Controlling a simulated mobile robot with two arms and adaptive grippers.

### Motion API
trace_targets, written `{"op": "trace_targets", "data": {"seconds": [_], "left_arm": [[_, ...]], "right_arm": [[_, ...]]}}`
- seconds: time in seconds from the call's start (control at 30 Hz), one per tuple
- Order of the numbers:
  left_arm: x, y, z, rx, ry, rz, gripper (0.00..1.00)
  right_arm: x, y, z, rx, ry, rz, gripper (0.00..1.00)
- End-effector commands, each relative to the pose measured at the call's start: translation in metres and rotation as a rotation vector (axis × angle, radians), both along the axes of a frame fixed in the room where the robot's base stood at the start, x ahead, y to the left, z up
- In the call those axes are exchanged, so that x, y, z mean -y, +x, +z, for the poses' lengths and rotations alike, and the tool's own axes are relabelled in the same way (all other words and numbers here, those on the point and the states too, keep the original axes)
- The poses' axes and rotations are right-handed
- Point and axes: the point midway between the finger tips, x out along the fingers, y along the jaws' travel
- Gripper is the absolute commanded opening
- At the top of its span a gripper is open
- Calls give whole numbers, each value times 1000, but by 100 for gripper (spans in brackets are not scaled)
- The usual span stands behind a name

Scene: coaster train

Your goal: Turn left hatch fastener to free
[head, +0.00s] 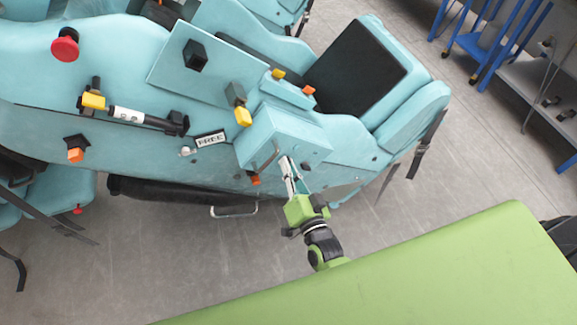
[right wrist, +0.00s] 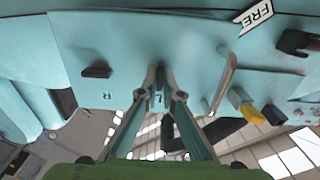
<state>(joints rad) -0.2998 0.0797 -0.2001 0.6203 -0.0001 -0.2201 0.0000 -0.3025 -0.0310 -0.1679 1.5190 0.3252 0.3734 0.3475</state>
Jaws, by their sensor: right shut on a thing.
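The turquoise hatch box (head: 285,135) sticks out from the side of the coaster car. My right gripper (head: 285,162) reaches up to its lower face from below. In the right wrist view, its fingertips (right wrist: 159,76) are close together against the turquoise face, shut on a small fastener. The fingertips mostly hide this fastener, so I cannot tell how it is turned. A dark tab (right wrist: 97,71) and a mark like an R (right wrist: 107,97) are left of the fingers.
A thin bar handle (right wrist: 224,78) stands close right of the fingers. Yellow (head: 243,117) and orange knobs (head: 255,180) are near the box. A red knob (head: 65,46) is far left. The green surface (head: 400,270) fills the lower right. Grey floor (head: 160,260) is open at lower left.

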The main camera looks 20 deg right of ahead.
Motion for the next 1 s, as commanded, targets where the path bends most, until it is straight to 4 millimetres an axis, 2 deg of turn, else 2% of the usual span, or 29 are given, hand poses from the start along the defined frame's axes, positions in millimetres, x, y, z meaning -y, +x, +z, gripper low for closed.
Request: {"op": "trace_targets", "data": {"seconds": [0.17, 0.27, 0.63, 0.77, 1.0], "left_arm": [[0, 0, 0, 0, 0, 0, 0], [0, 0, 0, 0, 0, 0, 0], [-2, -2, 0, -2, 1, 1, 0], [-1, -1, 0, -1, 1, 0, 0], [0, -1, 0, -1, 0, 0, 0]], "right_arm": [[-1, 1, 2, 4, 1, 0, 0], [-1, 1, 2, 4, 2, 0, 23], [0, -3, 0, 0, 2, 0, 23], [0, -19, -1, -1, 1, 0, 23], [2, -70, -1, -2, 1, 1, 23]]}}
